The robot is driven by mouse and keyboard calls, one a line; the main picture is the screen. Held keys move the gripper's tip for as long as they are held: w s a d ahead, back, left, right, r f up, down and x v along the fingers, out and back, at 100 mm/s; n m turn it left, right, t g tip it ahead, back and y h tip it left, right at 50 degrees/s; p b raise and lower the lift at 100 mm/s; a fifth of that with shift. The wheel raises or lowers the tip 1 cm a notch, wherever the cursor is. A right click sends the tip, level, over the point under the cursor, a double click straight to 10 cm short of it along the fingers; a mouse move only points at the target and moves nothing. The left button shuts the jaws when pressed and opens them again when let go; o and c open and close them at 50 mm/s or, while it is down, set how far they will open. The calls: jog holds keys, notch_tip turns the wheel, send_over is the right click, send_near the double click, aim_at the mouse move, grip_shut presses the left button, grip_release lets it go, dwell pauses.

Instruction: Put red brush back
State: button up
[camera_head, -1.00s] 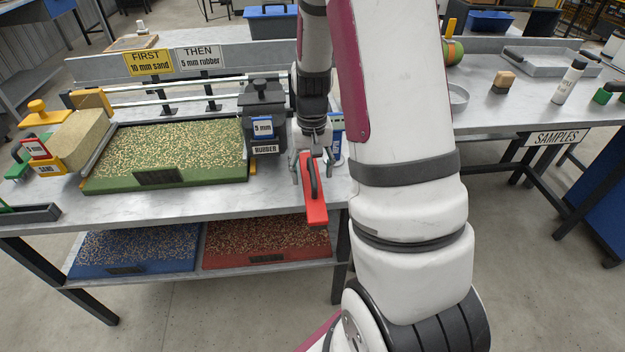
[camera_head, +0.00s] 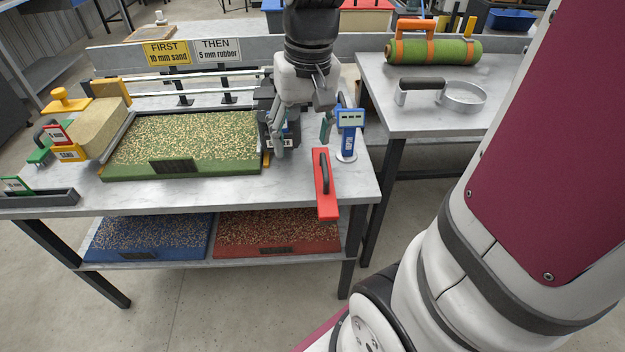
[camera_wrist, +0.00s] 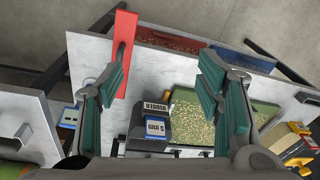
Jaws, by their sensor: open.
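The red brush (camera_head: 324,190) with a dark handle lies at the right end of the grey work table (camera_head: 295,190). Its near end reaches over the table's front edge. In the wrist view the brush (camera_wrist: 123,50) shows at the upper left, partly behind one finger. My gripper (camera_head: 302,135) is open and empty, above the table just behind the brush and a little to its left.
A dark box marked 5 mm rubber (camera_wrist: 150,125) and a blue device with a display (camera_head: 350,125) stand close to my gripper. A green-framed tray of granules (camera_head: 185,140) lies left. The right table holds a green roll (camera_head: 440,52) and a round sieve (camera_head: 463,95).

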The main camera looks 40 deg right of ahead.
jog(key=s+a+r+n, duration=0.2)
jog(key=s+a, duration=0.2)
jog(key=s, duration=0.3)
jog(key=s+a+r+n+t, duration=0.1)
jog(key=s+a, duration=0.3)
jog(key=s, duration=0.4)
jog(key=shift+s+r+n, duration=0.15)
jog(key=shift+r+n, duration=0.25)
jog(key=shift+r, duration=0.1)
notch_tip(320, 180, up, 8)
jog(key=t+p, duration=0.2)
jog(key=p, duration=0.4)
jog(key=shift+p, duration=0.3)
